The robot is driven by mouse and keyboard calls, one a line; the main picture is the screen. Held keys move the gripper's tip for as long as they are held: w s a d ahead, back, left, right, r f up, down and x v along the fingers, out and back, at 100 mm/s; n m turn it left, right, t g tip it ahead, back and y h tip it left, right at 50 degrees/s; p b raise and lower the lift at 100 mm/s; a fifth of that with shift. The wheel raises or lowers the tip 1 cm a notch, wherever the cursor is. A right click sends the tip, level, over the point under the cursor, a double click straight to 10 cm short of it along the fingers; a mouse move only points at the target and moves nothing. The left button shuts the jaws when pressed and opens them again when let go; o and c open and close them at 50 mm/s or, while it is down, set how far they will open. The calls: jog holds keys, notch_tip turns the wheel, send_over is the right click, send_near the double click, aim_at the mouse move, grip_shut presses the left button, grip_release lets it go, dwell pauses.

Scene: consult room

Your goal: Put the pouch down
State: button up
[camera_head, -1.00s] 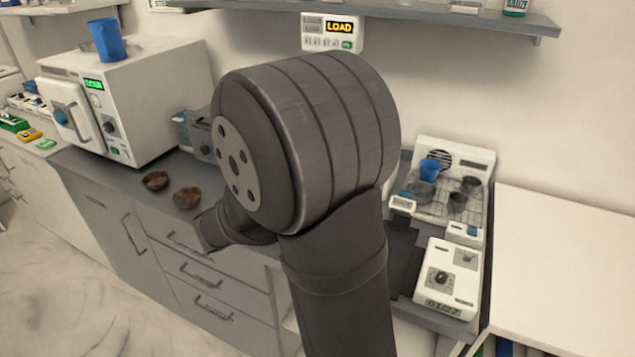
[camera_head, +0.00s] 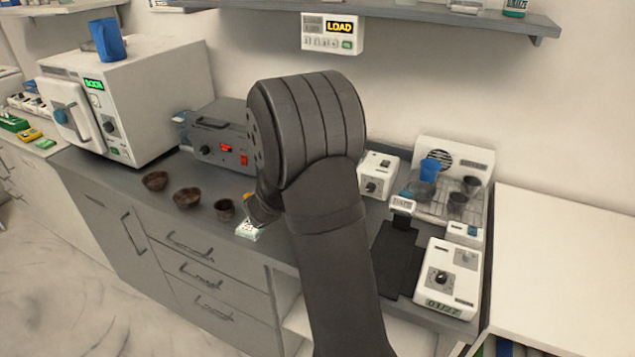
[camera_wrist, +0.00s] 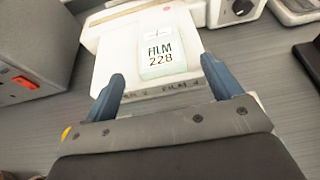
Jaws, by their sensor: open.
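In the wrist view my gripper (camera_wrist: 163,68) is open, with its two blue-grey fingers well apart. A pale green-white piece printed with letters and "228" (camera_wrist: 167,50), which looks like the pouch, lies flat on a larger white object (camera_wrist: 112,48) just beyond and between the fingertips. Neither finger clearly touches it. In the head view my gripper is mostly hidden behind my arm, low over the counter. A small white and pale green item (camera_head: 250,230) shows beside my wrist there; I cannot tell if it is the same piece.
A grey unit with a red switch (camera_head: 222,140) stands behind on the counter (camera_head: 130,205). Several brown bowls (camera_head: 187,197) sit left of my wrist. A white knobbed box (camera_head: 377,175) and a white rack with cups (camera_head: 465,170) are to the right.

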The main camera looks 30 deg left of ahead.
jog(key=x, duration=0.3)
jog(key=shift+d, duration=0.1)
jog(key=c, duration=1.1)
